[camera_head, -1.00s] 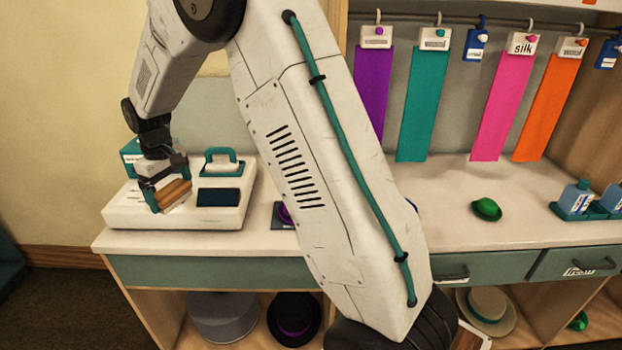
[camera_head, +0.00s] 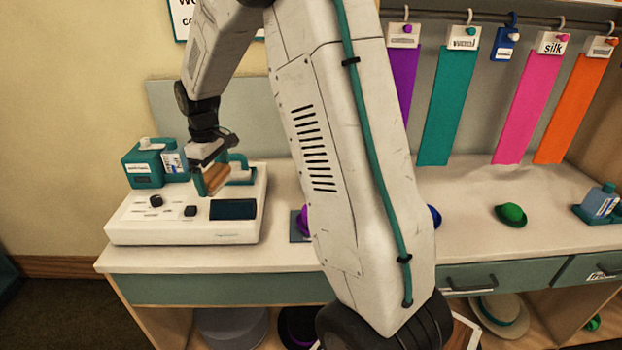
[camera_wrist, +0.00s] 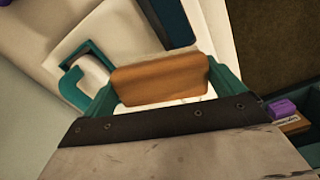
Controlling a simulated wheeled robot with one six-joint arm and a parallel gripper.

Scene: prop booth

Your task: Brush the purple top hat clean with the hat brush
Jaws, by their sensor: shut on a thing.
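My gripper (camera_head: 212,178) is shut on the hat brush, a brown wooden block (camera_head: 217,181), above the white machine on the counter. In the wrist view the brush (camera_wrist: 160,80) sits between my two teal fingers; its underside is mostly hidden. A small purple hat (camera_head: 303,221) lies on a dark pad right of the machine, partly hidden behind my arm, so its shape is hard to tell. My gripper is to its left and apart from it.
The white machine (camera_head: 130,227) has a teal handle, knobs and a dark panel. A teal box and a bottle (camera_head: 174,162) stand behind it. A green hat (camera_head: 511,214) sits at the right. Coloured cloths (camera_head: 450,100) hang behind. Hats lie on the shelf below.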

